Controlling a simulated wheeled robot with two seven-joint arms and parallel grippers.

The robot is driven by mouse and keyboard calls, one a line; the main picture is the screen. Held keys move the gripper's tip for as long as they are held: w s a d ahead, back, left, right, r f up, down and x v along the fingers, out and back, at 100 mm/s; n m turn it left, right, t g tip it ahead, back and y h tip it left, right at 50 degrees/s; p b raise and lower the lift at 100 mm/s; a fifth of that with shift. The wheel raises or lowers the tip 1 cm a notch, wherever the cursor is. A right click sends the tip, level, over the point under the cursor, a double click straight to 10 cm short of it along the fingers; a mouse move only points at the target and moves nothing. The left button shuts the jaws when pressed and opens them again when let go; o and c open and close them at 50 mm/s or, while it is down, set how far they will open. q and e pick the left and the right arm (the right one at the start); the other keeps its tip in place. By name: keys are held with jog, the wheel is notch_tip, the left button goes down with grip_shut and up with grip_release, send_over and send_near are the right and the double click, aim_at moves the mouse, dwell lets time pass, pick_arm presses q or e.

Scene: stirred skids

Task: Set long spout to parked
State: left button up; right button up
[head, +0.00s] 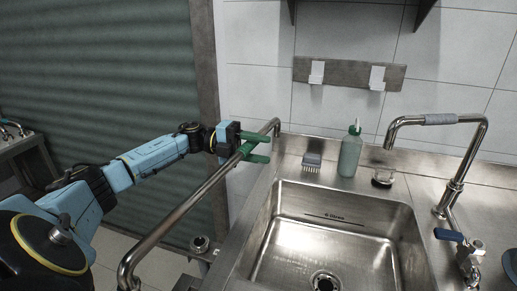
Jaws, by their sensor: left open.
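The long spout (466,118) is a bent steel pipe at the right of the sink, with a grey sleeve (440,119) on its level part. My left gripper (262,148) has green fingers, open, at the sink's left back corner, well left of the spout. The fingers overlap a long steel rail (185,207) in the picture; I cannot tell if they touch it. My right gripper is not in view.
The steel sink (335,217) has a drain (325,281). A green bottle (350,152) and a brush (312,161) stand behind it. A wall rack (348,74) hangs above.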

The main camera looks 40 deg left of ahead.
pick_arm(q)
jog(key=shift+a, duration=0.1)
jog(key=v, duration=0.7)
jog(key=shift+a+b, duration=0.2)
jog(key=shift+b, duration=0.25)
jog(key=shift+s, duration=0.15)
